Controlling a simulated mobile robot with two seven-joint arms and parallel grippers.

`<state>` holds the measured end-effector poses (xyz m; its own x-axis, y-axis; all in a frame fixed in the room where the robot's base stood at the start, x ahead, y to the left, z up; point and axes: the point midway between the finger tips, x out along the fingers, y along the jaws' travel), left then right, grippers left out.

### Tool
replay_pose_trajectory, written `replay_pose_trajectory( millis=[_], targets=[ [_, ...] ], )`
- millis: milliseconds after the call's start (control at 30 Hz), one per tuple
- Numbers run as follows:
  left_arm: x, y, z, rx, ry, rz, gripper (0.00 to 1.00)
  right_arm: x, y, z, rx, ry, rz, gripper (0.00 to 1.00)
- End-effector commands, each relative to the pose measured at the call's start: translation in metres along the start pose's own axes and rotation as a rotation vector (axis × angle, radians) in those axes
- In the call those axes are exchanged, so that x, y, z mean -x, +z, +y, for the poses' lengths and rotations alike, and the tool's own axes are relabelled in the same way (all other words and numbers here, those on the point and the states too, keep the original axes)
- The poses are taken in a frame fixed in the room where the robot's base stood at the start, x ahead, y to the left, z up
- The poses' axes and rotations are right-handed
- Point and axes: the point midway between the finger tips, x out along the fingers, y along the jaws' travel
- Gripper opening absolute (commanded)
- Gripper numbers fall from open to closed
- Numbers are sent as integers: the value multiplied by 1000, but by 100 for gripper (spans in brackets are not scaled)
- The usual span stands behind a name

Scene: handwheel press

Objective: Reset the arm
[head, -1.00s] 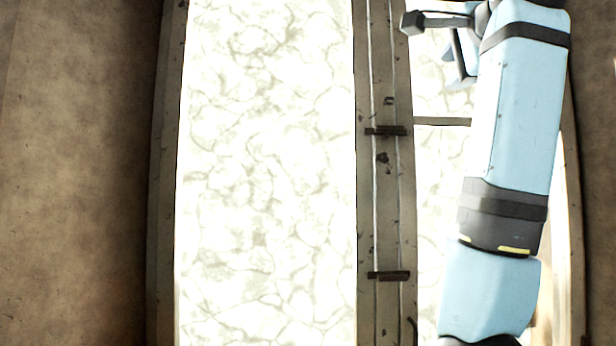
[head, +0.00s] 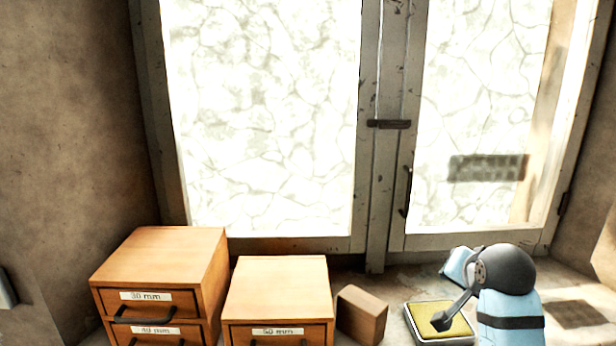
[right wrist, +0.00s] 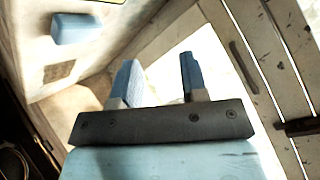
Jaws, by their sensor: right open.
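My right arm enters the head view at the lower right, with a light blue link and a dark round joint. My right gripper (head: 457,265) is partly hidden behind that joint, beside the window sill. In the right wrist view its two blue fingers (right wrist: 160,78) stand apart with nothing between them. A dark rod on my wrist overlaps a small tray with a yellow-green pad (head: 459,333); I cannot tell whether they touch. My left gripper is in neither view. The handwheel press is not visible.
Wooden drawer cabinets (head: 165,255) and (head: 277,285) stand lower left and centre, with a wooden block (head: 361,314) to their right. A frosted window (head: 260,120) fills the back. In the right wrist view a blue box (right wrist: 75,28) is on a pale wall.

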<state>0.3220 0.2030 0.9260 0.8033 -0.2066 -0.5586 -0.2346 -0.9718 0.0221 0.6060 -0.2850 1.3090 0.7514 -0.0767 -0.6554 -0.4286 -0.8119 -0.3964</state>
Motion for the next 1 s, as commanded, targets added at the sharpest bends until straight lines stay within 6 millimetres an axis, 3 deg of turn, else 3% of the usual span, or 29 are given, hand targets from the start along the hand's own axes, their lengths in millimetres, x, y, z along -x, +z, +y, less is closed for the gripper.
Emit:
replay_pose_trajectory(
  millis=[33,233,400,500,700,900,1000],
  targets=[
    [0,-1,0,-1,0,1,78,-6,30,21,53,25,-35,40],
    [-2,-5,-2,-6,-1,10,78,-5,131,91,280,77,-171,40],
    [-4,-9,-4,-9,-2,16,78,18,212,144,466,90,-302,40],
    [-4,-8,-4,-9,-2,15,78,36,250,168,558,85,-372,40],
    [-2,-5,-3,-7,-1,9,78,71,301,201,691,61,-482,40],
    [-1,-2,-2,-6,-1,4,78,106,340,225,793,28,-577,40],
    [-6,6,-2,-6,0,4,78,68,354,221,793,-17,-493,40]
  ],
)
